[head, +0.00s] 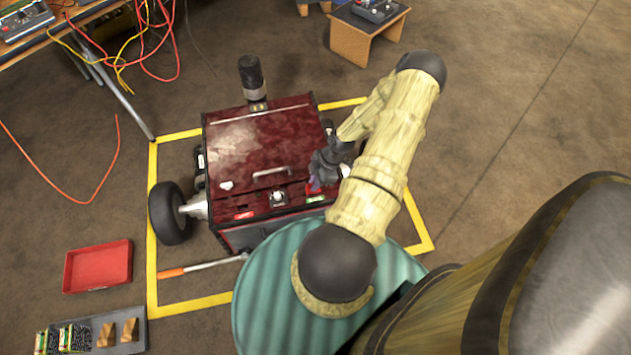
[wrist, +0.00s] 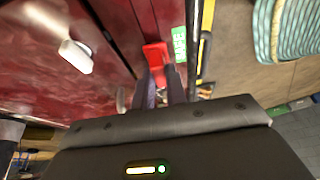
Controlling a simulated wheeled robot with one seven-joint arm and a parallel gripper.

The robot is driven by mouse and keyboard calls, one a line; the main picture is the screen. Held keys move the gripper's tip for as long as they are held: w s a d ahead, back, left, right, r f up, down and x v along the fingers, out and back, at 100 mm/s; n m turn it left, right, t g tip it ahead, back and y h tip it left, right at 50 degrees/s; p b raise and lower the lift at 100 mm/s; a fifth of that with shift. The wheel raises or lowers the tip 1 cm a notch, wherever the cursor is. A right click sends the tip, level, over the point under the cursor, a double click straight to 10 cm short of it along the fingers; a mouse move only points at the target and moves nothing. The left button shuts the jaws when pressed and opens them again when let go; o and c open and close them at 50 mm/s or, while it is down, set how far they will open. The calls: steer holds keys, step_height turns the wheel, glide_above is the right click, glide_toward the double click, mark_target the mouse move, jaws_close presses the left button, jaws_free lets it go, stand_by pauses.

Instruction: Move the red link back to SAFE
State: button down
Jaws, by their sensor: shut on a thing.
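The red link (wrist: 155,54) is at the front edge of the dark red machine (head: 232,150), close beside a green label (wrist: 179,44) whose lettering looks like SAFE. My gripper (wrist: 160,88) is shut on the red link, with its two dark fingers either side of the link's near end. In the head view my gripper (head: 318,178) is over the machine's front right corner, and the red link (head: 312,188) shows partly behind the fingers. The green label (head: 315,199) is just in front of it. I cannot tell whether the link is fully seated.
A red label (head: 243,215) and a small white-topped knob (head: 278,198) are on the machine's front strip. A handle (head: 272,172) stands up from its lid. A teal ribbed drum (head: 275,270) is close in front. A red tray (head: 97,266) lies on the floor at left.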

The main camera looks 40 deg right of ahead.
steer(key=shift+f, duration=0.5)
steer(key=c, duration=1.3)
jaws_free()
steer(key=shift+c, duration=0.2)
steer(key=p+v, duration=0.4)
steer(key=v, duration=1.3)
steer(key=shift+d+r, duration=0.15)
steer(key=shift+r, duration=0.05)
